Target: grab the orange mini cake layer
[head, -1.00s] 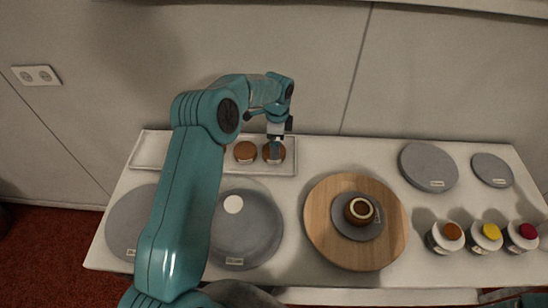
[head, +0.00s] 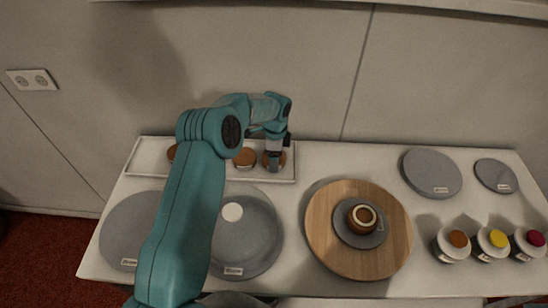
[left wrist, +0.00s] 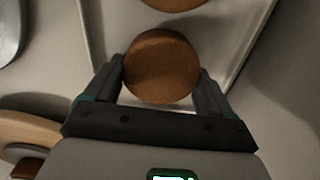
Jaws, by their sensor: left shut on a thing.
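The orange mini cake layer (left wrist: 162,68) is a round orange-brown disc in the left wrist view. It is at the right end of a white tray (head: 150,172) in the head view, partly covered by my gripper. My left gripper (head: 273,168) reaches down over it. In the left wrist view the fingers of my left gripper (left wrist: 163,88) are on both sides of the cake, shut on it. Whether the cake touches the tray is hard to tell. My right gripper is not in view.
Another brown cake (head: 244,158) sits close on the left in the tray. A wooden turntable (head: 320,235) carries a grey disc (head: 352,190) and a small ringed cake (head: 362,217). Grey plates (head: 432,174) and several topped jars (head: 452,244) are at right. The wall is close behind.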

